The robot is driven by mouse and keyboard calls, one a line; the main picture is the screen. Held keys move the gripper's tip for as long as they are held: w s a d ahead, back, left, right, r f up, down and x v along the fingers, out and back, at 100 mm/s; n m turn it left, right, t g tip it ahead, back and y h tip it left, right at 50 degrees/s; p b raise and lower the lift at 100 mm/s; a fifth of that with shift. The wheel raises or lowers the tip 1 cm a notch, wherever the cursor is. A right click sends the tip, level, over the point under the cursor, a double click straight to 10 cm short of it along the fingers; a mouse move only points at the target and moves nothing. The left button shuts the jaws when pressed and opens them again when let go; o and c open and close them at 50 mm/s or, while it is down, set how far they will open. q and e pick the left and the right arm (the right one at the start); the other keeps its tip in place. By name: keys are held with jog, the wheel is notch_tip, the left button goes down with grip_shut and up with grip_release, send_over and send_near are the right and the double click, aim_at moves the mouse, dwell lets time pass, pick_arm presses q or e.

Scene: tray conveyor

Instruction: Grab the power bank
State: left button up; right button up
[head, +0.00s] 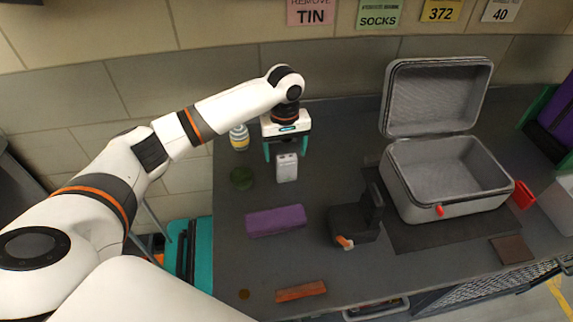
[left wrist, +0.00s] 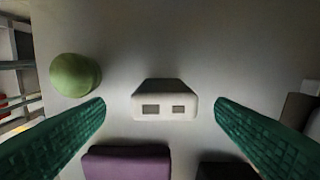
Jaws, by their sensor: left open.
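The power bank (head: 287,167) is a small white block standing on the grey table, below my left gripper in the head view. In the left wrist view, the power bank (left wrist: 164,106) shows two ports on its white end and sits between the two green fingers, touching neither. My left gripper (head: 286,158) is open and empty, with one finger on each side of the power bank's line. My right gripper is in neither view.
A purple block (head: 275,221) lies nearer. A black device (head: 354,222) and an open grey case (head: 447,205) are to the right.

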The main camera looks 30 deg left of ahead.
aim_at(286, 167)
pick_arm(q)
jog(key=shift+w+d+f+p, duration=0.1)
jog(key=shift+f+p, duration=0.1)
jog(key=shift+f, duration=1.6)
jog(key=shift+d+f+p, duration=0.1)
jog(key=shift+f+p, duration=0.1)
jog(key=shift+f, duration=1.55)
jog(key=c, duration=1.2)
jog(key=shift+o, duration=0.2)
